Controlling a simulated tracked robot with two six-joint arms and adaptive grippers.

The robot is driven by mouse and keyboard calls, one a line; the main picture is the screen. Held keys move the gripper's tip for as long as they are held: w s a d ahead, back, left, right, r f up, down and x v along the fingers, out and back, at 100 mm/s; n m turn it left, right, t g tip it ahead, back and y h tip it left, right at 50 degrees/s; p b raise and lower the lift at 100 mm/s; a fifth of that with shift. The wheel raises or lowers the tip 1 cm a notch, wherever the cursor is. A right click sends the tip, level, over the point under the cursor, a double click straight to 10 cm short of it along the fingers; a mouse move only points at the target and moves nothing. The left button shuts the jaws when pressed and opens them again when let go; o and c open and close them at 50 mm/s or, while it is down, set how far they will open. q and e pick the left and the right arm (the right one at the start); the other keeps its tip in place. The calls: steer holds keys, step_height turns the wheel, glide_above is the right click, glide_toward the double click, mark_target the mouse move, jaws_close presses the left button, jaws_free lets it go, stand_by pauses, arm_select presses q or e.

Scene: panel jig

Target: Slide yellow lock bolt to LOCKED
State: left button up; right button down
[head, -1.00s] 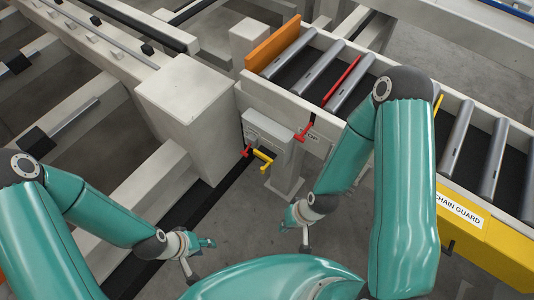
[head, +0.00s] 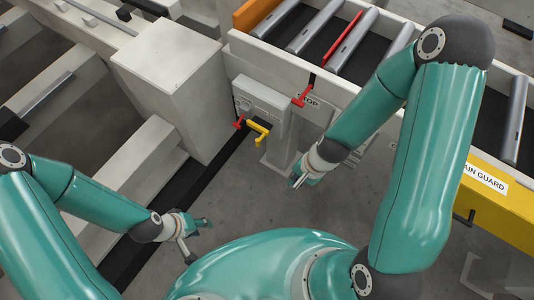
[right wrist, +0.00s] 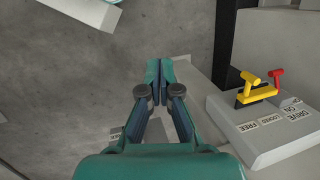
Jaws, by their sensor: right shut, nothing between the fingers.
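The yellow lock bolt (head: 258,135) sticks out from the front of a grey control box (head: 262,102) in the head view. In the right wrist view the yellow bolt (right wrist: 257,92) stands at the right on the box's labelled face (right wrist: 250,128), with FREE and LOCKED labels near it. My right gripper (head: 297,183) is shut and empty, below and right of the bolt in the head view and clear of it. It also shows in the right wrist view (right wrist: 159,66). My left gripper (head: 204,222) hangs lower left, away from the box; its finger gap is unclear.
A red handle (head: 239,122) sits close beside the bolt. A red lever (head: 303,97) is at the STOP label. A roller conveyor (head: 352,40) with a yellow chain guard (head: 490,205) is at the right. A pale block (head: 172,80) stands left of the box.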

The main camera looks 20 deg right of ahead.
arm_select(q)
step_height(320, 180, down, 18)
steer(key=b, duration=1.4)
steer(key=shift+b, duration=0.35)
arm_select(e)
steer(key=w+d+m+t+y, duration=0.1)
steer(key=w+m+t, duration=0.2)
steer(key=m, duration=0.5)
steer(key=w+d+r+m+t+y, duration=0.1)
steer(key=w+d+m+t, duration=0.1)
steer(key=m, duration=0.7)
steer(key=w+t, duration=0.1)
steer(key=w, duration=0.1)
steer(key=shift+w+d+y, duration=0.25)
steer(key=shift+w+y, duration=0.05)
steer(key=shift+w, duration=0.1)
arm_select(q)
step_height(320, 180, down, 7)
steer(key=b, duration=0.6)
steer(key=shift+r+b, duration=0.2)
steer(key=shift+b, duration=0.15)
arm_select(e)
steer(key=w+a+r+x, duration=0.1)
steer(key=r+x, duration=0.1)
steer(key=x, duration=1)
steer(key=shift+w+a+f, duration=0.25)
steer(key=shift+w+a, duration=0.05)
steer(key=shift+w, duration=0.3)
steer(key=shift+d, duration=0.1)
